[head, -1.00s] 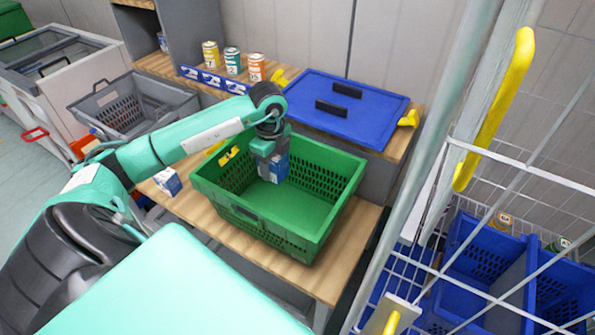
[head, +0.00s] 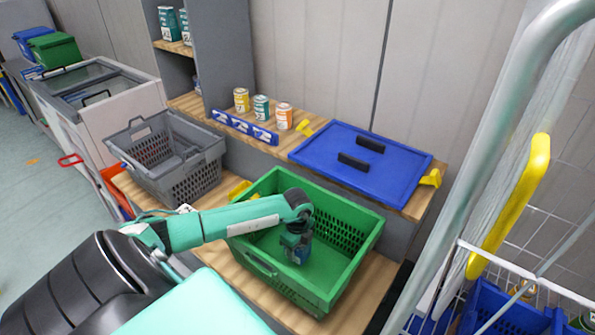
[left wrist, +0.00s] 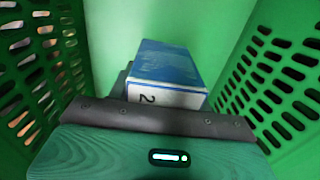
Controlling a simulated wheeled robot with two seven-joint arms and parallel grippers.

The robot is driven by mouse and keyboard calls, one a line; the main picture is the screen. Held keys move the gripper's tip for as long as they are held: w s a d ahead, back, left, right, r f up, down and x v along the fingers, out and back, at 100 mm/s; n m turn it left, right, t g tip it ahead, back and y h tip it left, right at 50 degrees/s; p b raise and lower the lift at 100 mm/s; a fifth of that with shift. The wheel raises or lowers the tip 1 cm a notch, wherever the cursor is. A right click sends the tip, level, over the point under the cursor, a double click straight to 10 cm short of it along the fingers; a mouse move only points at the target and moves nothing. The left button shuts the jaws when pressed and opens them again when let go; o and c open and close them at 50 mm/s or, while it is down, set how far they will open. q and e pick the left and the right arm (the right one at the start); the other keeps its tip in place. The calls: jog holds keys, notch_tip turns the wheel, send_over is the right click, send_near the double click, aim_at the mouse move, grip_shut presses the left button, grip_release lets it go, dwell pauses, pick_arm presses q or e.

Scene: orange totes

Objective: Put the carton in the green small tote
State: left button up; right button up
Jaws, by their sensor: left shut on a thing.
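The green tote (head: 338,218) stands on the wooden bench with slotted walls; its slotted walls also show on both sides in the left wrist view (left wrist: 285,75). My left gripper (head: 297,247) reaches down inside it, below the rim. It is shut on a small blue and white carton (head: 303,256), mostly hidden by the gripper in the head view. In the left wrist view the carton (left wrist: 170,72) shows a blue face and a white end marked "2". I cannot tell whether it touches the tote floor. My right gripper is not in view.
A grey tote (head: 190,165) stands left of the green one. Several cans, including a yellow-labelled can (head: 241,100), stand on the shelf behind, beside a blue lid (head: 385,180). A wire cage with a yellow handle (head: 510,205) stands close on the right.

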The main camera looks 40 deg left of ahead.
aim_at(298, 254)
pick_arm(q)
notch_tip(298, 254, down, 3)
jog(key=shift+f+p, duration=0.1)
jog(key=shift+p, duration=0.2)
jog(key=shift+f, duration=0.4)
jog(key=shift+f, duration=0.1)
jog(key=o, duration=1.2)
jog(key=shift+c, duration=0.2)
notch_tip(298, 254, up, 12)
jog(key=shift+r+b, duration=0.15)
jog(key=shift+b, duration=0.95)
